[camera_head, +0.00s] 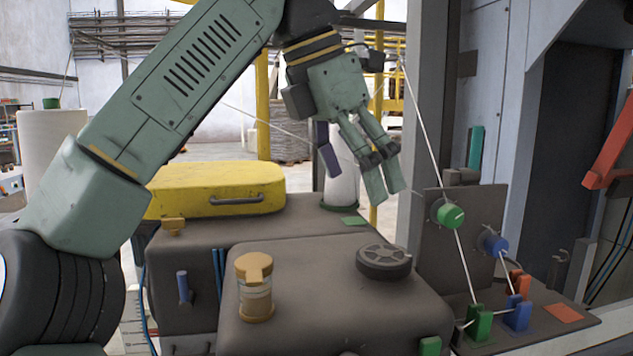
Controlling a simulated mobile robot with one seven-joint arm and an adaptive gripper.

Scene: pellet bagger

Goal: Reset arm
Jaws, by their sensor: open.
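My gripper (384,182) hangs from my green arm in the upper middle of the head view. Its two fingers point down, look parted and hold nothing. It is in the air above the dark machine top (325,272), near the white cylinder (342,178) that stands behind it. My arm reaches across from the lower left, with its elbow at the left edge.
A yellow case (218,190) lies on the rear block. A jar (255,287) and a dark round wheel (385,261) stand on the front block. A panel with a green knob (450,215) and a blue knob (493,244) stands right, with a white cord. A red lever (612,150) is far right.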

